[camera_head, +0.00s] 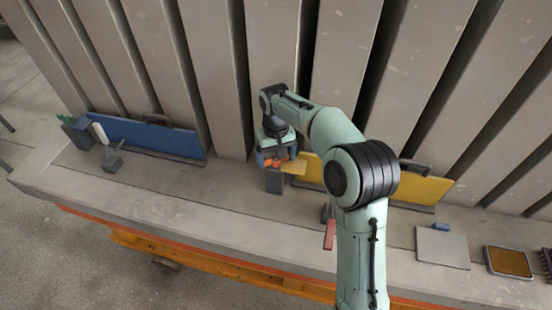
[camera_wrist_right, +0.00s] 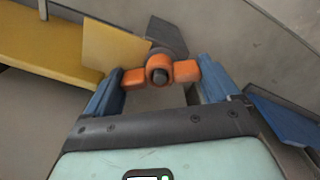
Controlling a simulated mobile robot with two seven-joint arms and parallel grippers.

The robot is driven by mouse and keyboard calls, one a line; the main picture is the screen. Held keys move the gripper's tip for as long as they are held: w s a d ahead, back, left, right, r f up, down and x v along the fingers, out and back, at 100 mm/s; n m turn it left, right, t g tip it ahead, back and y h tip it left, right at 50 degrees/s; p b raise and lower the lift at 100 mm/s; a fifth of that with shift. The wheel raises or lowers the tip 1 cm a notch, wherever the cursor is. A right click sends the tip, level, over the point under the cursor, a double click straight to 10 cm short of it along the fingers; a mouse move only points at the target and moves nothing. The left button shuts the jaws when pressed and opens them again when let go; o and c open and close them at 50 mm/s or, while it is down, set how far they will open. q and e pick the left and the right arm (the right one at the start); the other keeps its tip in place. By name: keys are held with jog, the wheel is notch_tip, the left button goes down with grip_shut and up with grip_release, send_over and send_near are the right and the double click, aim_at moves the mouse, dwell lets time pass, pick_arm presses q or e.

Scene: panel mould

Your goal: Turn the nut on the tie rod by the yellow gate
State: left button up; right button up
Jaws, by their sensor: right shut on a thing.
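The orange winged nut (camera_wrist_right: 186,71) sits on the dark end of the tie rod (camera_wrist_right: 160,77) in the right wrist view. My right gripper (camera_wrist_right: 158,80) has its two blue fingers at the nut's opposite wings and is shut on it. The yellow gate (camera_head: 420,188) stands along the ribbed panel in the head view, partly hidden behind my right arm. In that view the nut (camera_head: 272,163) shows as a small orange patch below my right gripper (camera_head: 274,157), by the gate's left end. My left gripper is in neither view.
A blue gate (camera_head: 150,135) stands on the ledge to the left, with a white-handled part (camera_head: 99,133) before it. A red handle (camera_head: 330,234) is beside my right arm.

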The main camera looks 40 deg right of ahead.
jog(key=m, duration=0.2)
jog(key=shift+r+m, duration=0.1)
jog(key=shift+m, duration=0.2)
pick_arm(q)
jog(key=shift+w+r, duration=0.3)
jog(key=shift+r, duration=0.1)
pick_arm(e)
jog(key=shift+m, duration=0.4)
pick_arm(q)
jog(key=shift+p, duration=0.3)
pick_arm(e)
jog(key=m, duration=0.3)
jog(key=shift+d, duration=0.1)
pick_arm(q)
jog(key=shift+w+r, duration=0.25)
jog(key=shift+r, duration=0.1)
pick_arm(e)
jog(key=shift+m, duration=0.3)
jog(key=o, duration=0.9)
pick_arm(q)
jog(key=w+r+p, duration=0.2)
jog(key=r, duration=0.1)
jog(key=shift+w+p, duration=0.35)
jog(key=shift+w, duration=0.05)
pick_arm(e)
notch_tip(320, 180, up, 13)
jog(key=shift+r, duration=0.2)
